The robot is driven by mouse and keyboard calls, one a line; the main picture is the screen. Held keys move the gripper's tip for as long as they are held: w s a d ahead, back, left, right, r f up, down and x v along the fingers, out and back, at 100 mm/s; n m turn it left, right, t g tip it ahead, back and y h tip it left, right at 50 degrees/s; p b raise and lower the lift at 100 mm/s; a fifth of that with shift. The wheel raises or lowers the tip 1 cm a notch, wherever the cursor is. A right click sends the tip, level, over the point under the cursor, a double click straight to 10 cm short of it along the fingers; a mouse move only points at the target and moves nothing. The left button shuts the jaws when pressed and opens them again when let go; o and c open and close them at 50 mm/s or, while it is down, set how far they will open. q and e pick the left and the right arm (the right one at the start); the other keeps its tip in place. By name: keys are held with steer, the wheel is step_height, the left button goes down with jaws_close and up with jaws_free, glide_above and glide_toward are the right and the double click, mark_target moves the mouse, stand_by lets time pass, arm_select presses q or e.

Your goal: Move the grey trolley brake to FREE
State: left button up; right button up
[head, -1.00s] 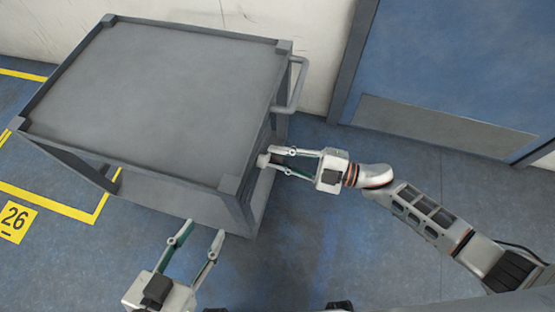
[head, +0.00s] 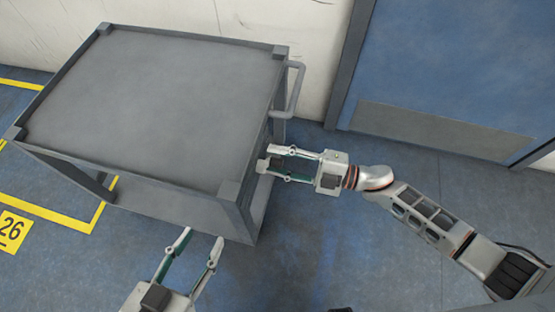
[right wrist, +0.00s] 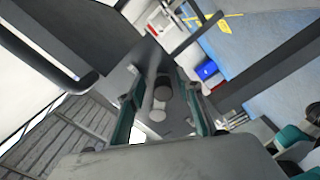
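The grey trolley (head: 160,90) stands at the left of the head view, with a flat top and a handle on its right end. My right gripper (head: 267,157) is open at that end, below the handle. In the right wrist view a pale grey lever with round ends (right wrist: 157,100), apparently the brake lever, stands between the open fingers (right wrist: 163,110). I see a gap on both sides of it. Any FREE marking is not readable. My left gripper (head: 203,236) is open and empty in front of the trolley's near side.
The trolley handle (head: 297,90) sticks out just behind my right gripper. A blue door (head: 460,70) and a pale wall (head: 230,15) stand behind. Yellow floor lines and a "26" sign (head: 13,230) lie at the left. The blue floor on the right is clear.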

steer(key=v, duration=1.2)
stand_by(0.5)
